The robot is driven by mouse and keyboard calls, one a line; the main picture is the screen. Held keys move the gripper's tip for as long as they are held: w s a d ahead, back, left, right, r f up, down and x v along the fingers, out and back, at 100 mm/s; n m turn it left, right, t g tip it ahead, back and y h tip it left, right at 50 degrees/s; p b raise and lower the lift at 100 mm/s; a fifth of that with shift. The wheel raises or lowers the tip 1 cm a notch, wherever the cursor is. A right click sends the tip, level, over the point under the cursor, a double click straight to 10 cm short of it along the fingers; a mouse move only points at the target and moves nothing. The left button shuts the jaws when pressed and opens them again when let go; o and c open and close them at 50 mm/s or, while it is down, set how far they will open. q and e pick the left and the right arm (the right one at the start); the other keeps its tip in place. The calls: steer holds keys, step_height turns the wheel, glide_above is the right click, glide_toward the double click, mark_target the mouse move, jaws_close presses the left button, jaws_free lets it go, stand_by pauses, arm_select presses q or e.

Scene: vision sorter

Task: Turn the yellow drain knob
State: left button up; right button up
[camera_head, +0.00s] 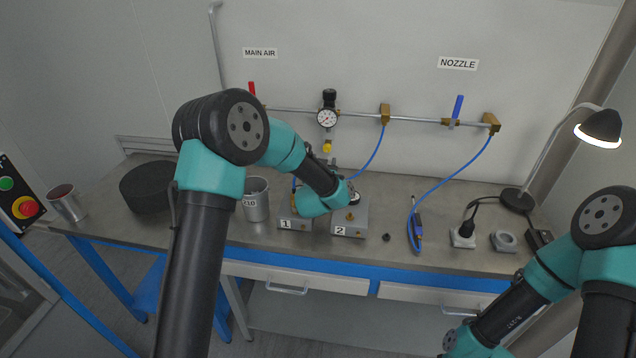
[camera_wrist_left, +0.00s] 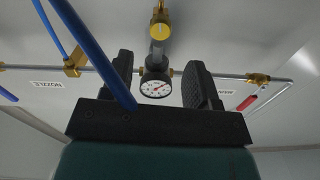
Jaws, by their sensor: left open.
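The yellow drain knob (camera_head: 327,146) hangs at the bottom of the regulator, under the round gauge (camera_head: 327,118) on the wall air line. In the left wrist view, which is upside down, the knob (camera_wrist_left: 159,32) points toward the camera above the gauge (camera_wrist_left: 155,88). My left gripper (camera_wrist_left: 158,62) is open, its two black fingers spread either side of the gauge in that picture. The knob appears beyond the fingertips and apart from them. In the head view, my left wrist mostly hides the gripper, just below the knob. My right gripper is outside the frame.
A red-handled valve (camera_head: 252,89) and blue-handled valve (camera_head: 457,106) flank the regulator. Blue hoses (camera_head: 447,180) hang to the bench (camera_head: 400,215). Blocks marked 1 (camera_head: 286,224) and 2 (camera_head: 341,231) stand below my left wrist. A metal cup (camera_head: 256,205) and lamp (camera_head: 600,128) stand nearby.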

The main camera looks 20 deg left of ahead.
arm_select(q)
steer(key=s+d, duration=0.1)
steer(key=s, duration=0.9)
steer(key=shift+d+n, duration=0.15)
steer(key=shift+n, duration=0.15)
